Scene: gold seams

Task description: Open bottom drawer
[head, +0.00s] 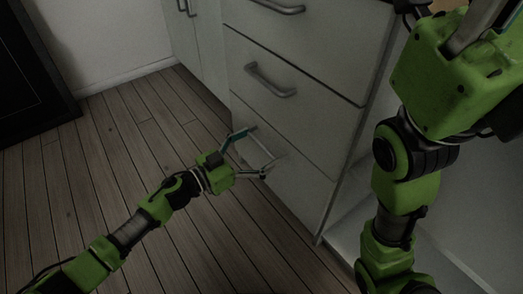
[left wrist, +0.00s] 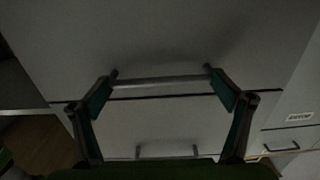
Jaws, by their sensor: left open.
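The bottom drawer (head: 300,193) is the lowest white front of the cabinet in the head view and looks shut. My left gripper (head: 256,150) is open in front of its upper part, where the drawer's handle is partly hidden by the fingers. In the left wrist view a bar handle (left wrist: 160,82) spans the gap between the two spread fingers of my left gripper (left wrist: 163,88). I cannot tell whether the fingers touch it. My right arm rises at the right of the head view, with part of its gripper cut off at the top edge.
The middle drawer (head: 290,95) with its grey handle (head: 270,80) sits above, and another drawer handle (head: 280,6) shows at the top. An open white recess (head: 350,228) lies right of the drawers. The wooden floor (head: 75,190) left of the cabinet is clear. A black panel (head: 28,85) stands at the far left.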

